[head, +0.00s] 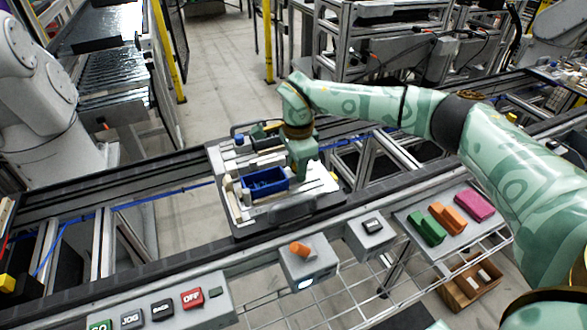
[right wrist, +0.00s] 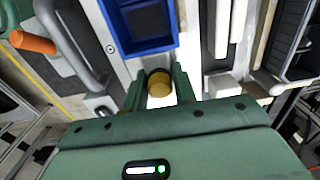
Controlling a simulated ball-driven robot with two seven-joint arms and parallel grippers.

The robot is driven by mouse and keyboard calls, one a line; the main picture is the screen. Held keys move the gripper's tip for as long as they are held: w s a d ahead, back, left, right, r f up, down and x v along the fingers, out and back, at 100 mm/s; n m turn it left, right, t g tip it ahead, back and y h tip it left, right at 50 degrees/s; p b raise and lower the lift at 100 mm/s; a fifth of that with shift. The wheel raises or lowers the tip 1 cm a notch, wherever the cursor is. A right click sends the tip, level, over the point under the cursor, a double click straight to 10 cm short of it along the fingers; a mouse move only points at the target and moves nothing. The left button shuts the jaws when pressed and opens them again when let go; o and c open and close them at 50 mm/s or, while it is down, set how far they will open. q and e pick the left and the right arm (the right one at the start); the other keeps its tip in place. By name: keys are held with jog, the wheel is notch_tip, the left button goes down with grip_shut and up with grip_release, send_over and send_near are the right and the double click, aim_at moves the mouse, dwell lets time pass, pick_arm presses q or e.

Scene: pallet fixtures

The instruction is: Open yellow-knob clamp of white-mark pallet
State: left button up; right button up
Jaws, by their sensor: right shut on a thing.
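The pallet (head: 325,188) sits on the dark conveyor and carries a blue bin (head: 264,181), which also shows in the right wrist view (right wrist: 144,47). My right gripper (head: 300,172) reaches down to the pallet just right of the bin. In the right wrist view its two green fingers (right wrist: 160,92) stand on either side of a yellow knob (right wrist: 159,82) and are shut on it. The knob is near the bin's edge. The gripper hides the knob and its clamp in the head view. My left gripper is not in view.
A panel with an orange knob (head: 300,249) stands in front of the pallet. Button boxes (head: 192,298) are at front left. Green, orange and magenta blocks (head: 447,217) lie on a shelf at right. A white jointed machine (head: 45,110) stands at left.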

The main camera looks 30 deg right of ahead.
jog(key=shift+d, duration=0.15)
jog(key=shift+d+p, duration=0.55)
jog(key=shift+d, duration=0.65)
jog(key=o, duration=0.8)
jog(key=shift+c, duration=0.2)
notch_tip(320, 180, up, 8)
jog(key=p, duration=0.6)
jog(key=shift+p, duration=0.3)
